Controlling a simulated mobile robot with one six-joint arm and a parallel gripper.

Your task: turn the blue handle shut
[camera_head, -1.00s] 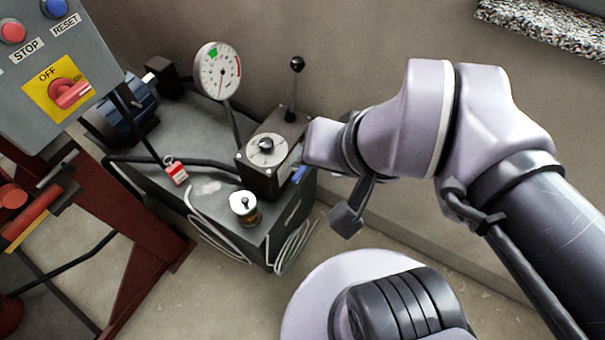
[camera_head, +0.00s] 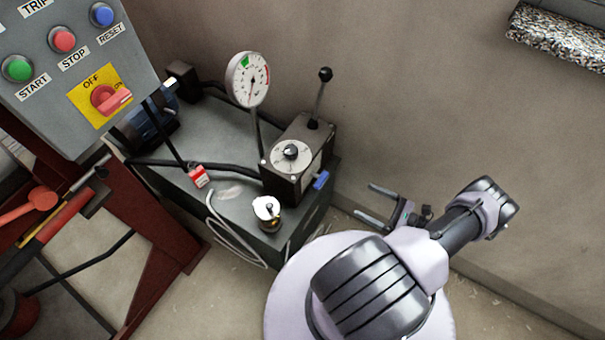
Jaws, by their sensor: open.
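The blue handle (camera_head: 321,180) is a short blue bar low on the right side of the dark valve block (camera_head: 297,160). It slants slightly, its right end higher in the picture. I cannot tell from this view whether it stands open or shut. My gripper (camera_head: 364,199) is to the right of the handle and apart from it. Its two parallel grey fingers are spread and point left towards the tank, with nothing between them. Part of my arm hides the floor in front.
The block stands on a grey tank (camera_head: 229,136) with a gauge (camera_head: 248,80), a black-knobbed lever (camera_head: 320,95), a red tag (camera_head: 198,176) and a small cap (camera_head: 266,208). A control panel (camera_head: 75,70) is at left. The wall (camera_head: 430,90) runs close behind.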

